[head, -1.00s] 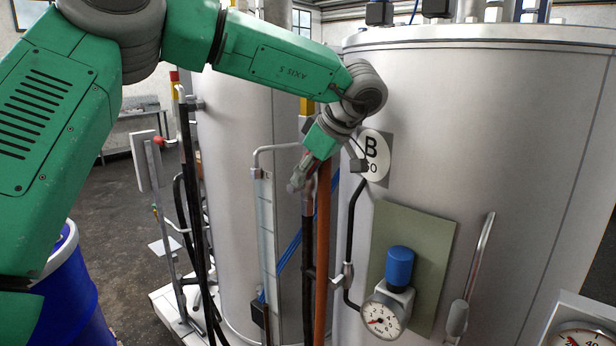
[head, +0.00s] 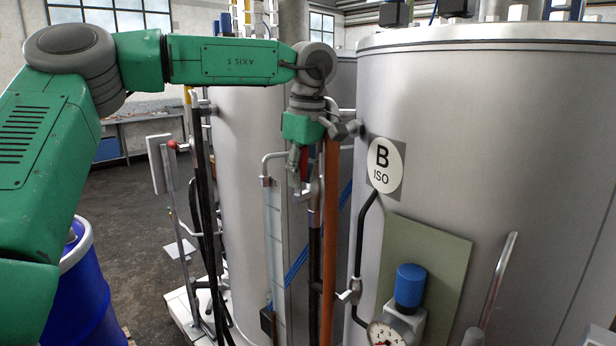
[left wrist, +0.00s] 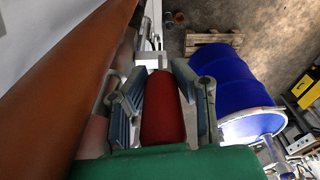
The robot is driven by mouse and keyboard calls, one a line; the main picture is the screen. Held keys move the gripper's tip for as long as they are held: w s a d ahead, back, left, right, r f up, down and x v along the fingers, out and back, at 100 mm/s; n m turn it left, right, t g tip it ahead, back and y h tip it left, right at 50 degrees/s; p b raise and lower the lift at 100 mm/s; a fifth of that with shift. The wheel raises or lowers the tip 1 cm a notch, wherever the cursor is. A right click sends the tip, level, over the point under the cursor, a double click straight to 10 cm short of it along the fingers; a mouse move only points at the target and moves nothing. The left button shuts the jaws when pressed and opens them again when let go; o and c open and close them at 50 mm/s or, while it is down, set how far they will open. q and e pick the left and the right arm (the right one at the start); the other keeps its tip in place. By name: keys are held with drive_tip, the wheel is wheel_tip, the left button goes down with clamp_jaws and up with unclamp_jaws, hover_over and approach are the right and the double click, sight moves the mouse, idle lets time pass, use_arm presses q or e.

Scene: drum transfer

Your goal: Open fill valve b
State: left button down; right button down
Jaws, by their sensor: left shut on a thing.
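The tank marked B ISO (head: 450,130) stands at the right of the head view. My left gripper (head: 298,180) points down beside the orange pipe (head: 329,240), left of the B sign. It is shut on a red valve handle (head: 305,166), mostly hidden by the fingers there. In the left wrist view the red handle (left wrist: 160,108) lies lengthwise between the two finger pairs (left wrist: 163,95). The valve body behind it is largely hidden, so I cannot tell its position. My right gripper is out of view.
The orange pipe also runs close on the left of the wrist view (left wrist: 60,85). A sight tube (head: 274,230) and black hoses stand left of the gripper. A blue drum (head: 80,300) stands at lower left. A blue-capped gauge unit (head: 410,286) is on tank B.

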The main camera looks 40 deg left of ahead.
use_arm(q)
drive_tip(key=shift+w+a+r, duration=0.1)
drive_tip(key=shift+w+r, duration=0.1)
drive_tip(key=shift+r, duration=0.45)
drive_tip(key=c, duration=1.3)
unclamp_jaws()
drive_tip(key=shift+s, duration=0.1)
drive_tip(key=shift+o, duration=0.2)
drive_tip(key=shift+a+f, duration=0.1)
drive_tip(key=shift+f, duration=0.15)
drive_tip(key=shift+f, duration=0.1)
